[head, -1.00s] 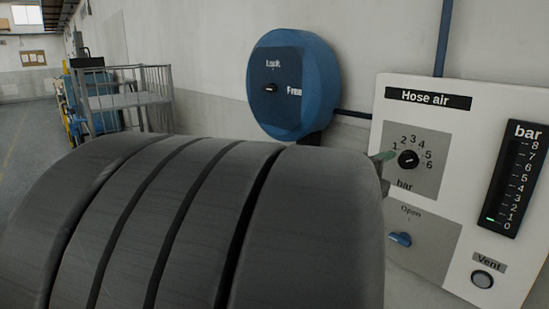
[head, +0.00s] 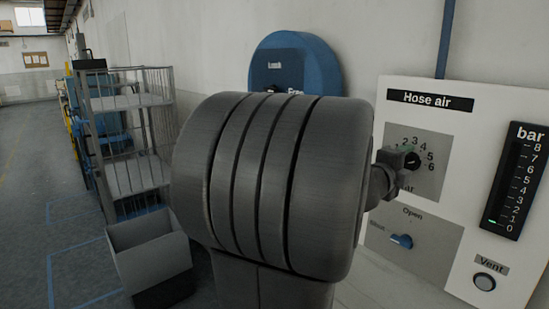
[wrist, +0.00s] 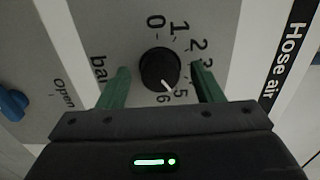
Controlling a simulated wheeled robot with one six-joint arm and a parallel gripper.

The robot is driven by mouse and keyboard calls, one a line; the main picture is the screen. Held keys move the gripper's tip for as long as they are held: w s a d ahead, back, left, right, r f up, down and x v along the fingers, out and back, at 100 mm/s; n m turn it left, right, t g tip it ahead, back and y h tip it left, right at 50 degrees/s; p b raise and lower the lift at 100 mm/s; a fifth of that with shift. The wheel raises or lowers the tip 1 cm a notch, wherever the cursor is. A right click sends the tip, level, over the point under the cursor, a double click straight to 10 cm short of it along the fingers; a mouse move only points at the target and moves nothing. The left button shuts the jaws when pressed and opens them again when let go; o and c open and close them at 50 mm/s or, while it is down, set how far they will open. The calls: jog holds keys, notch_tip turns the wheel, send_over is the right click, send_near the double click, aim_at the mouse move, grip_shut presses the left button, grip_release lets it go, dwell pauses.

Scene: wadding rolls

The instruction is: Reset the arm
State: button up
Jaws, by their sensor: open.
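My gripper (wrist: 160,72) is open, with its two green fingers on either side of the black pressure knob (wrist: 160,69) in the wrist view. The knob's white mark points between 5 and 6. My large grey arm link fills the middle of the head view.
The panel has a blue lever (head: 401,241), a Vent button (head: 484,281) and a bar gauge (head: 514,180) lit green near 0. My arm partly hides a blue reel (head: 315,60).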

jog(key=shift+a, duration=0.1)
jog(key=v, duration=1.3)
jog(key=x, duration=1.3)
jog(key=shift+w+d, duration=0.1)
jog(key=shift+d, duration=0.15)
jog(key=n+p, duration=0.2)
jog(key=n, duration=0.1)
jog(key=shift+a+r+n, duration=0.15)
jog(key=shift+a+n, duration=0.05)
jog(key=shift+n, duration=0.1)
jog(key=n+p, duration=0.2)
jog(key=n, duration=0.2)
jog(key=n+p, duration=0.2)
jog(key=n, duration=0.3)
jog(key=shift+n+p, duration=0.4)
jog(key=n, duration=0.1)
jog(key=n+p, duration=0.1)
jog(key=n, duration=0.2)
jog(key=shift+s+d+f+p, duration=0.1)
jog(key=shift+s+f+p, duration=0.15)
jog(key=shift+p, duration=0.1)
